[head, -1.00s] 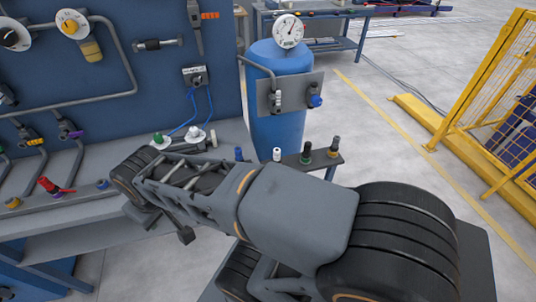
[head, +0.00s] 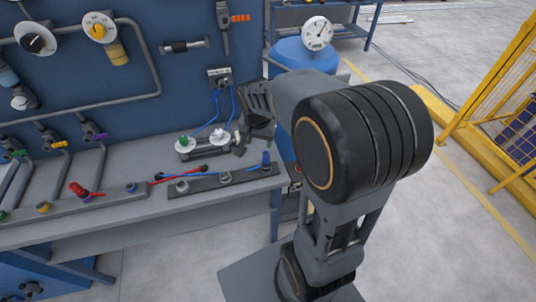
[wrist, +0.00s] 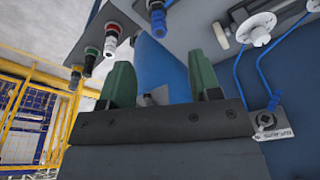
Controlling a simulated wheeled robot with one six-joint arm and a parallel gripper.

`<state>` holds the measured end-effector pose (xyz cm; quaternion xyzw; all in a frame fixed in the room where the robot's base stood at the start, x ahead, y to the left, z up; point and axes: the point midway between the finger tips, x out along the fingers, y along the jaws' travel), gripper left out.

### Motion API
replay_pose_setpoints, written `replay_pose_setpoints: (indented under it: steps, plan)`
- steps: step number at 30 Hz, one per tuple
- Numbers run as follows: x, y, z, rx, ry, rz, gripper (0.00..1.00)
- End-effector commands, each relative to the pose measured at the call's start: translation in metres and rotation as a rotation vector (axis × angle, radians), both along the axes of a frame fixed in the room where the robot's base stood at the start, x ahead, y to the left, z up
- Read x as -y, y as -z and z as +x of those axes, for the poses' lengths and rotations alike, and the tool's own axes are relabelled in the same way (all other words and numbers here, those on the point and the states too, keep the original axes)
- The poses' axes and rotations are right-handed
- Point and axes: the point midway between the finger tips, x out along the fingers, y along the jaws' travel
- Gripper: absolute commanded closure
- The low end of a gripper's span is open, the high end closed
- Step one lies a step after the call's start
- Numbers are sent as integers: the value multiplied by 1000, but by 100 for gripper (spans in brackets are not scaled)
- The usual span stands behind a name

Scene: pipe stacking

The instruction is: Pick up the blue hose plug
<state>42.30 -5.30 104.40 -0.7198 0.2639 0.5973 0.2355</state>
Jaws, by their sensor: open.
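A blue plug (head: 266,160) stands upright on a dark strip at the bench's front right edge in the head view. A blue-tipped fitting also shows at the top of the wrist view (wrist: 158,22); I cannot tell for sure that it is the same plug. My gripper (wrist: 162,88) is open, its two green fingers apart, with the blue tank behind them. A small grey metal fitting (wrist: 156,97) shows low between the fingers, partly hidden by the gripper body. In the head view my gripper is dark and mostly hidden by my arm, above the bench's right end.
The blue tank (head: 302,55) with a gauge (head: 317,33) stands right of the bench, largely behind my arm. White discs with fittings (head: 188,146) and red and blue lines lie on the bench (head: 130,203). A yellow cage (head: 500,90) stands at right.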

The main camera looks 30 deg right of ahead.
Motion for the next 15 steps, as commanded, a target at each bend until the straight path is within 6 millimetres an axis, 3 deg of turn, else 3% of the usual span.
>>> replay_pose_setpoints:
  steps: [6,15]
  plan:
    - [22,14,29,-34,210,4,43]
    - [33,63,39,-41,268,4,43]
